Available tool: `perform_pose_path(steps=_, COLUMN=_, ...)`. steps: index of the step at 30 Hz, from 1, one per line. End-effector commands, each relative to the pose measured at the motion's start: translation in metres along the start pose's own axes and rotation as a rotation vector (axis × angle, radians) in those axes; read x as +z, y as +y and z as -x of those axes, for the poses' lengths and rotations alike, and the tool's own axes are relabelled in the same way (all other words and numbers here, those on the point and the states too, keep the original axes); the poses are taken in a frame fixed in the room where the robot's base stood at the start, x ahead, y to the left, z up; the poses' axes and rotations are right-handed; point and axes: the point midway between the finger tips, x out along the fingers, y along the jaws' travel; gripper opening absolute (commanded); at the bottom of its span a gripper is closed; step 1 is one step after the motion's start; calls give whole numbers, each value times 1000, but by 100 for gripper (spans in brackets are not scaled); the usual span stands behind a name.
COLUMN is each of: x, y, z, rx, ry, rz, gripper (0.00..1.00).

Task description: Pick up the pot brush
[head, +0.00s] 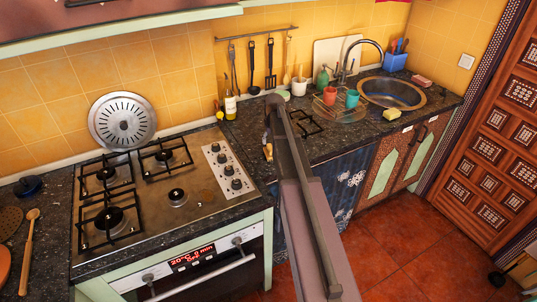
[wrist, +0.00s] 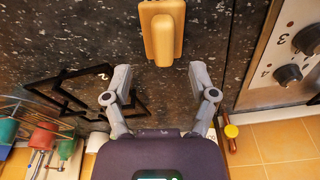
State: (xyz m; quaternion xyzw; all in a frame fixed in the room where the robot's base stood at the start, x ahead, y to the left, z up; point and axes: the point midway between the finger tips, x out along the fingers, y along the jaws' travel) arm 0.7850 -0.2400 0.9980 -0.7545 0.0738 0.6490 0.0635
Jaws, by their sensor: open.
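A tan, wooden-looking block with a raised narrower part, which I take to be the pot brush (wrist: 162,30), lies on the dark speckled counter in the wrist view. In the head view a small tan piece of it (head: 268,152) shows on the counter just left of my arm, which hides the rest. My gripper (wrist: 160,72) is open and empty. Its two fingertips are apart, on either side of the brush's near end and just short of it in the picture. In the head view my arm covers most of the gripper.
The stove (head: 150,195) stands left of the brush, its knobs (wrist: 288,74) close by. A black wire stand (head: 307,122) lies right of the brush. Beyond are a dish rack (head: 340,112) with cups and a sink (head: 391,94). A bottle (head: 230,105) stands by the tiled wall.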

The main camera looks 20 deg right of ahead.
Motion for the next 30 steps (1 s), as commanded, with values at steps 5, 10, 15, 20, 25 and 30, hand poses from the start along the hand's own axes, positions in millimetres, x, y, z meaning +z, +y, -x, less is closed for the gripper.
perform_pose_path(steps=5, x=0, y=0, z=-6, rx=0, ry=0, rz=0, gripper=74)
perform_pose_path(steps=10, x=-1, y=-1, z=-17, rx=0, ry=0, rz=0, gripper=74)
perform_pose_path(steps=15, x=-2, y=-3, z=-31, rx=0, ry=0, rz=-1, gripper=74)
perform_pose_path(steps=20, x=-2, y=-3, z=-43, rx=0, ry=0, rz=-1, gripper=74)
perform_pose_path(steps=25, x=-2, y=-3, z=-51, rx=0, ry=0, rz=-1, gripper=74)
perform_pose_path(steps=30, x=-2, y=-3, z=-52, rx=0, ry=0, rz=-1, gripper=74)
